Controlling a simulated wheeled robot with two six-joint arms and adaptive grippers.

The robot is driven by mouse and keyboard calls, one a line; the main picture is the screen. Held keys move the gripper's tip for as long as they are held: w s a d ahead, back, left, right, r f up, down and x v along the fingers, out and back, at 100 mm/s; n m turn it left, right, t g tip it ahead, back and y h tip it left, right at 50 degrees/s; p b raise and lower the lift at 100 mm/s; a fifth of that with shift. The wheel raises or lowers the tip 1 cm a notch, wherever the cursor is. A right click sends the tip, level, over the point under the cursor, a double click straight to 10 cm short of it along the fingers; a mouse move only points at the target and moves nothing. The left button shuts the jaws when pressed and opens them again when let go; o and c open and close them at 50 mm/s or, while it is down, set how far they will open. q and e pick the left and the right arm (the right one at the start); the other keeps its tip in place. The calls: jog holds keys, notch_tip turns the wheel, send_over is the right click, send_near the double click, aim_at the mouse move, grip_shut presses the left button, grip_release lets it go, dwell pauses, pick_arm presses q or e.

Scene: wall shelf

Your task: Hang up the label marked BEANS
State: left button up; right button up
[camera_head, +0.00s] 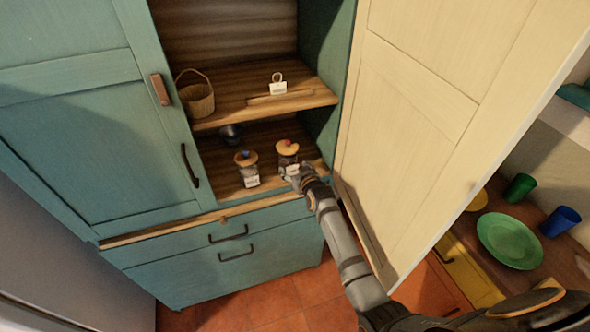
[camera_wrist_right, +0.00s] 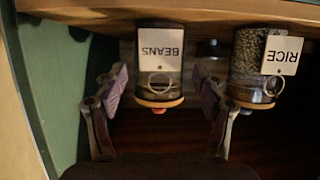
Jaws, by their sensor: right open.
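The BEANS label (camera_wrist_right: 160,50), a white card with a ring, is against the front of a lidded jar (camera_wrist_right: 158,96) in the upside-down right wrist view. What the ring hangs on is unclear. In the head view this jar (camera_head: 288,149) is the right one on the lower shelf, its label (camera_head: 292,168) partly behind my gripper. My right gripper (camera_head: 297,172) is open in front of it. In the wrist view the fingers (camera_wrist_right: 160,92) are on both sides of the jar, apart from the label. My left gripper is not in view.
The RICE label (camera_wrist_right: 283,55) is on the neighbouring jar (camera_head: 246,160). A small dark object (camera_head: 230,133) stands behind. An open cream door (camera_head: 420,120) stands beside my right arm.

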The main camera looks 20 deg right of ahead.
jog(key=v, duration=1.2)
jog(key=s+d+f+g, duration=0.15)
jog(key=s+f, duration=0.35)
jog(key=f, duration=0.7)
jog(key=s+d+f+g+h, duration=0.1)
jog(key=s+f+g, duration=0.2)
jog(key=s+f, duration=0.55)
jog(key=s+d+f+g, duration=0.1)
jog(key=s+f+g, duration=0.15)
jog(key=f, duration=1.15)
jog(key=s+d+f+g, duration=0.1)
jog(key=s+f, duration=0.4)
jog(key=s, duration=0.5)
jog(key=s+d+f+g, duration=0.1)
jog(key=s+f, duration=0.4)
jog(key=s, duration=0.5)
jog(key=s+d+f+g, duration=0.2)
jog(key=s+f, duration=0.3)
jog(key=s, duration=0.5)
jog(key=shift+s+f+g+h+b, duration=0.3)
jog(key=shift+s+f+g+b, duration=0.1)
jog(key=shift+g, duration=0.3)
